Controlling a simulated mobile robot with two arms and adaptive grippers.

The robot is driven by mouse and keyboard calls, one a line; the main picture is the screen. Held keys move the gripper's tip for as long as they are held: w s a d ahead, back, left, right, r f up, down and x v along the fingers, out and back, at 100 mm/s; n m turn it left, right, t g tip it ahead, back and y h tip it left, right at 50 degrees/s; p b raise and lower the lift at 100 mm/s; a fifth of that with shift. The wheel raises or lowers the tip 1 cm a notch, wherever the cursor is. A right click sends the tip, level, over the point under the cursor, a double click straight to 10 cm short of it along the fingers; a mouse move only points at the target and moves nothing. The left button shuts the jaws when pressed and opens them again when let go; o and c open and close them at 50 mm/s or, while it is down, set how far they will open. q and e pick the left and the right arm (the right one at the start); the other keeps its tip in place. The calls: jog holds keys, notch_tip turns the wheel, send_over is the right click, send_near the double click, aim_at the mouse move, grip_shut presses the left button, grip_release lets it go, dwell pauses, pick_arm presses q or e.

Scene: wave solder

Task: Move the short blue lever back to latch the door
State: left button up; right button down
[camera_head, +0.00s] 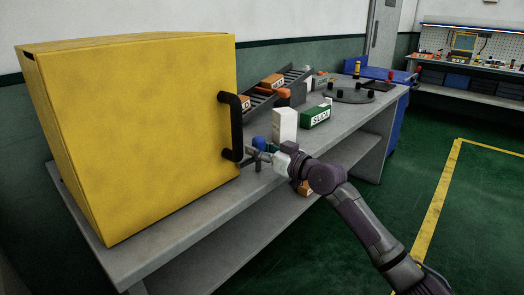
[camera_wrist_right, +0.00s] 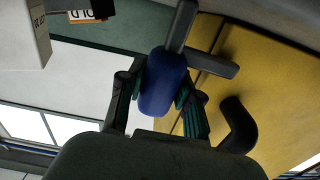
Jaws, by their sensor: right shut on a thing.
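The yellow door (camera_head: 140,130) is the front of a large yellow box on the bench, with a black handle (camera_head: 234,125) on its right side. The short blue lever (camera_head: 259,142) is beside the handle's lower end. In the right wrist view its blue grip (camera_wrist_right: 163,84) joins a grey metal bar (camera_wrist_right: 208,62) by the yellow surface. My right gripper (camera_head: 256,157) is at the lever, with its fingers (camera_wrist_right: 160,95) on both sides of the blue grip, shut on it. The black handle also shows in the wrist view (camera_wrist_right: 238,122), beside one finger. My left gripper is not in view.
A white box (camera_head: 285,124) and a green box (camera_head: 316,116) stand on the grey bench (camera_head: 260,185) just behind my right gripper. A sloped rack (camera_head: 290,80) and a round dark plate (camera_head: 348,95) are farther back. The floor on the right is clear.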

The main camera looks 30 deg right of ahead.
jog(key=shift+s+a+n, duration=0.1)
jog(key=shift+a+n, duration=0.1)
jog(key=shift+n, duration=0.2)
jog(key=c, duration=0.8)
grip_release()
jog(key=shift+o, duration=0.2)
jog(key=shift+s, duration=0.1)
jog(key=v, duration=1.1)
jog(key=shift+s+d, duration=0.2)
jog(key=shift+s, duration=0.15)
jog(key=shift+f, duration=0.15)
